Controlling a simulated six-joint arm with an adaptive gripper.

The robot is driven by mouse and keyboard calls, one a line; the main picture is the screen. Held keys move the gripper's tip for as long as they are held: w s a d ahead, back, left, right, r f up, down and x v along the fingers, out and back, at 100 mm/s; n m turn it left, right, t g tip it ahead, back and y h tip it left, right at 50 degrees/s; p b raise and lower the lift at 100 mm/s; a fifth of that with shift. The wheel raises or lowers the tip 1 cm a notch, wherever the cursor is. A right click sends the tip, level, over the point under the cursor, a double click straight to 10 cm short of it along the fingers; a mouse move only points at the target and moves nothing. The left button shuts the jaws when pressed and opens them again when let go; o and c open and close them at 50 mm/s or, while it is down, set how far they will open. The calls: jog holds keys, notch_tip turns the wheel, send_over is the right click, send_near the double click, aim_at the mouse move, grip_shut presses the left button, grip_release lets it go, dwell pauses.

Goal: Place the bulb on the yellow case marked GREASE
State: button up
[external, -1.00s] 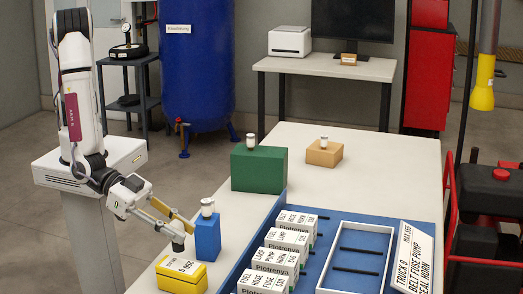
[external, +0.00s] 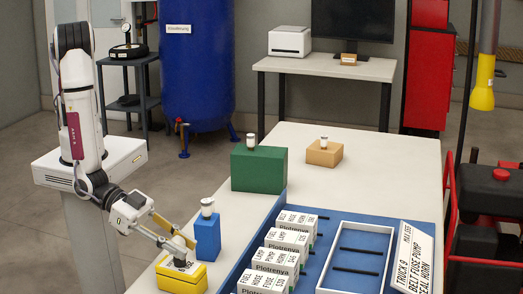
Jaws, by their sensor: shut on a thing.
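The yellow case (external: 183,280) stands at the front left of the table, with a white label on its top that is now partly covered. My gripper (external: 184,254) reaches down over this case and is shut on a small bulb (external: 180,263). The bulb is mostly hidden by the fingers. It is right at the top of the case; I cannot tell whether it touches. Similar small white jar-like pieces stand on the blue block (external: 207,238), the green block (external: 259,170) and the tan block (external: 324,154).
The blue block stands close behind and to the right of my gripper. A blue tray (external: 325,217) to the right holds several white labelled boxes (external: 287,242), a white open frame (external: 357,258) and a sign (external: 412,258). The table between the tan block and the tray is clear.

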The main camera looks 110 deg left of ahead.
jog(key=shift+f, duration=0.1)
jog(key=o, duration=1)
jog(key=shift+s+r, duration=0.3)
jog(key=shift+s, duration=0.05)
jog(key=d+v, duration=0.1)
jog(key=v, duration=1)
jog(key=shift+a, duration=0.5)
